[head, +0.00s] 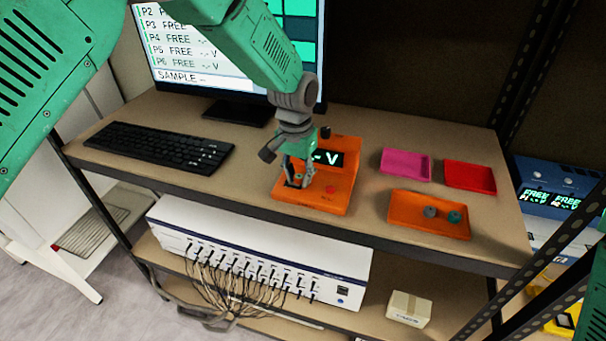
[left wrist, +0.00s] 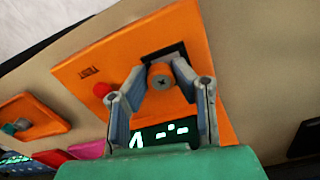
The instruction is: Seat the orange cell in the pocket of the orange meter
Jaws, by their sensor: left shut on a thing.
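The orange meter (head: 340,198) lies on the shelf top, with a lit display (head: 328,158) reading "- V" and a red button (head: 331,189). It fills much of the left wrist view (left wrist: 205,75). My left gripper (head: 299,182) is over the meter's left side, pointing down. In the left wrist view its fingers are shut on the orange cell (left wrist: 160,76), which has a grey end with a cross mark. The dark pocket (left wrist: 152,57) shows just behind the cell, partly covered by it. I cannot tell whether the cell is in the pocket or above it. My right gripper is out of view.
An orange tray (head: 405,222) to the right holds a grey cell (head: 430,212) and a teal cell (head: 454,217). A pink tray (head: 405,165) and a red tray (head: 470,176) stand behind it. A keyboard (head: 158,147) and monitor (head: 238,112) are left and behind.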

